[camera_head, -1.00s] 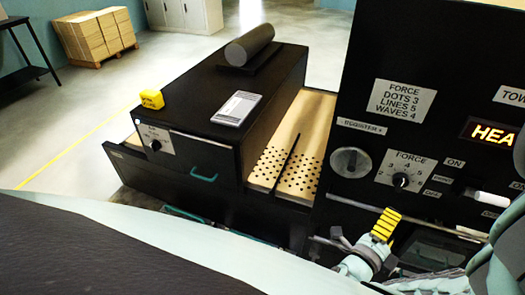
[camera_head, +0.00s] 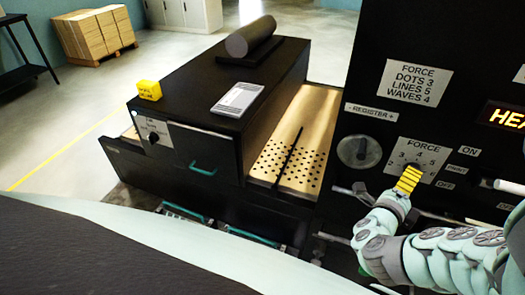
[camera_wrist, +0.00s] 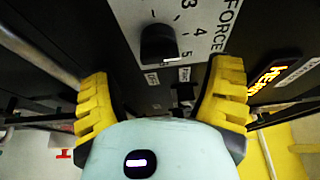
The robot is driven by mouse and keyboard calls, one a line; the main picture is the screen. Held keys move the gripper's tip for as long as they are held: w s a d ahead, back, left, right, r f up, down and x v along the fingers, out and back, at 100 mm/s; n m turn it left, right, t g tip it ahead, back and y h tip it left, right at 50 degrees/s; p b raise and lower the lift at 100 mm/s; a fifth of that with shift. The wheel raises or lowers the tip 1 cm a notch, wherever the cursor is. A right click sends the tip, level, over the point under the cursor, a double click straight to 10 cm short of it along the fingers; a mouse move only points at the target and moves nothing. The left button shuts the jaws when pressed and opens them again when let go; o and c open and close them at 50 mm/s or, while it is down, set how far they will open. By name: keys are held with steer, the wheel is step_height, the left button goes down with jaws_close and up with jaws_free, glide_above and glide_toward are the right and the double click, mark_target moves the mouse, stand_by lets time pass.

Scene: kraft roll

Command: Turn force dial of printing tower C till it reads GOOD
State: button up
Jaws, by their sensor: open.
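The force dial (camera_wrist: 158,43) is a black knob on a white FORCE plate (camera_head: 418,148) with numbers. In the wrist view it lies ahead of my gripper (camera_wrist: 162,90), a little above the gap between the fingers. The yellow ribbed fingers are apart with nothing between them, and the knob is not gripped. In the head view my gripper (camera_head: 409,180) is in front of the plate's lower part and hides most of the knob. The orange display (camera_head: 503,116) starts with "HE"; the rest is cut off. It also shows tilted in the wrist view (camera_wrist: 268,78).
A REGISTER knob (camera_head: 359,151) is left of the FORCE plate, and ON and OFF labels are to its right. A white lever (camera_head: 508,187) sticks out at right. A sign (camera_head: 414,83) reads DOTS 3, LINES 5, WAVES 4. A black machine (camera_head: 205,90) stands left.

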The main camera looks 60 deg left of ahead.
steer(key=shift+p+x, duration=0.35)
steer(key=shift+x, duration=2)
steer(key=shift+a, duration=0.1)
steer(key=shift+c, duration=0.4)
steer(key=c, duration=1.1)
